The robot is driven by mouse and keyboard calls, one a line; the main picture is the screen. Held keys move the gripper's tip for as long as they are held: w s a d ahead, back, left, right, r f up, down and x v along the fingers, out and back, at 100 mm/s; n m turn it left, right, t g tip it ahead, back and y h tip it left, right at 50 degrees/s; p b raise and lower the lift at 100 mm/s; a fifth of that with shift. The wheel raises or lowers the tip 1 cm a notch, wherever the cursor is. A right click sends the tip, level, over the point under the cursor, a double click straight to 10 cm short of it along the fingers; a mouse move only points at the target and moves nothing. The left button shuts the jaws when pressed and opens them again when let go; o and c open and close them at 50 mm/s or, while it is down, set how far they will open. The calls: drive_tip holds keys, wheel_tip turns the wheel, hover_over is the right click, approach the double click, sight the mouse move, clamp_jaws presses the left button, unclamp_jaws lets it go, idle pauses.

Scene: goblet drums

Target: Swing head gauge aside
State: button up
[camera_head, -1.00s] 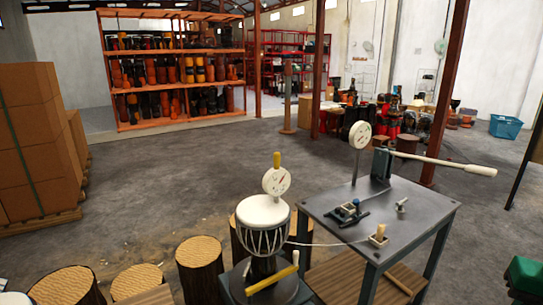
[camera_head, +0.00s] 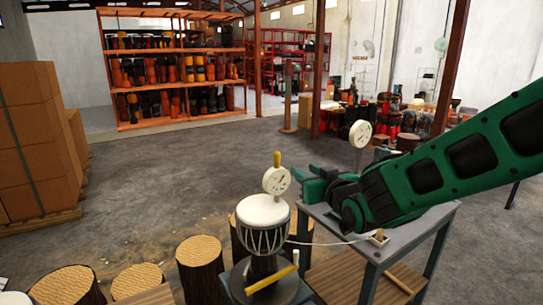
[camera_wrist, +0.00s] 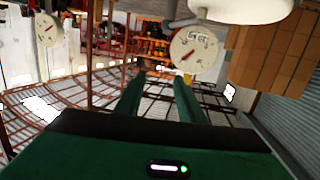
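The head gauge (camera_head: 276,181) is a round white dial with a red needle and a yellow grip on top. It stands over the white head of a goblet drum (camera_head: 263,225). In the wrist view the gauge (camera_wrist: 194,50) appears just beyond and right of the fingertips, hanging by the pale drum head (camera_wrist: 245,8). My green gripper (camera_head: 302,180) is just right of the gauge in the head view, level with the dial. In the wrist view its fingers (camera_wrist: 159,75) are apart with nothing between them. I cannot tell whether a finger touches the dial.
A grey metal bench (camera_head: 352,252) stands right of the drum, partly hidden by my arm. A second dial gauge (camera_head: 360,133) stands behind my arm. A yellow-handled crank (camera_head: 271,279) sits below the drum. Log stools (camera_head: 200,265) stand at left. Open floor lies behind.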

sight(279, 159)
drive_tip(key=a, duration=0.1)
drive_tip(key=a+r+y, duration=0.1)
drive_tip(key=a, duration=0.1)
drive_tip(key=a+r+n+t+y, duration=0.1)
drive_tip(key=a, duration=0.1)
drive_tip(key=shift+s+a, duration=0.15)
drive_tip(key=shift+s, duration=0.1)
drive_tip(key=x, duration=1)
drive_tip(key=shift+w, duration=0.2)
drive_tip(key=shift+a+f, duration=0.1)
drive_tip(key=shift+a, duration=0.05)
clamp_jaws()
drive_tip(key=shift+a, duration=0.1)
